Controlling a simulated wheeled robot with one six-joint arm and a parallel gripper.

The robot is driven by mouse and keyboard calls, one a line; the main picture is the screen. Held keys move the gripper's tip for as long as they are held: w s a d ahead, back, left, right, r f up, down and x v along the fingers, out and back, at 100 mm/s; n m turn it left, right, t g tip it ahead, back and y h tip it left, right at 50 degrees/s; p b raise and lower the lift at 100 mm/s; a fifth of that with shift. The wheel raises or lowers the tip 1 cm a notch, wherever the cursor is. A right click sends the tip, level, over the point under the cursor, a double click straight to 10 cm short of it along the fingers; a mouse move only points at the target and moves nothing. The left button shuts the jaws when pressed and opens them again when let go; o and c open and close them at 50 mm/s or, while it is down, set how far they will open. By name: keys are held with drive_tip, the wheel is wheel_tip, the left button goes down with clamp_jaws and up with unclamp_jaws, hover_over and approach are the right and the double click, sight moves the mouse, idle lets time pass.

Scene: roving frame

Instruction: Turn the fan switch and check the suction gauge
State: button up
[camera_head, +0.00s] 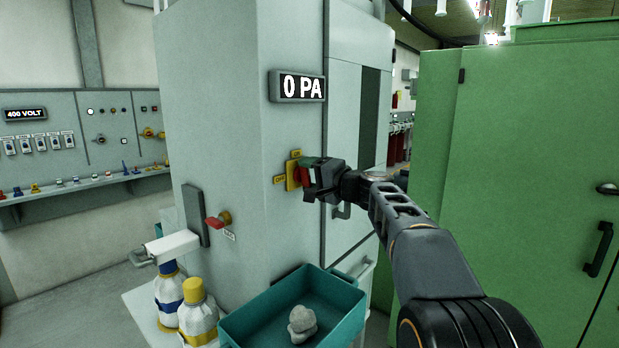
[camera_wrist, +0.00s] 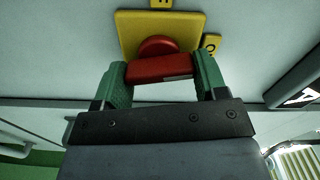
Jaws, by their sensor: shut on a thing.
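The fan switch is a red knob on a yellow plate (camera_head: 291,174) on the side of the grey cabinet. My gripper (camera_head: 306,172) is at the knob, shut on it. In the wrist view the green fingers of my gripper (camera_wrist: 162,78) sit on both sides of the red knob (camera_wrist: 160,67), in front of the yellow plate (camera_wrist: 183,25). Small yellow labels sit beside the plate; the one at its left in the head view reads OFF. The suction gauge (camera_head: 298,86) is above the switch and reads 0 PA.
A teal tray (camera_head: 250,329) with a grey lump (camera_head: 302,322) stands below my arm. Two bottles (camera_head: 169,290) (camera_head: 197,312) stand left of it. Another red switch (camera_head: 217,220) is lower left on the cabinet. A green cabinet (camera_head: 520,150) stands close on the right.

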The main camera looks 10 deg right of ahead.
drive_tip(key=shift+m, duration=1.2)
drive_tip(key=shift+f, duration=0.1)
drive_tip(key=o, duration=0.9)
drive_tip(key=shift+o, duration=0.2)
drive_tip(key=b+v, duration=0.2)
drive_tip(key=v, duration=1.2)
drive_tip(key=shift+w, duration=0.1)
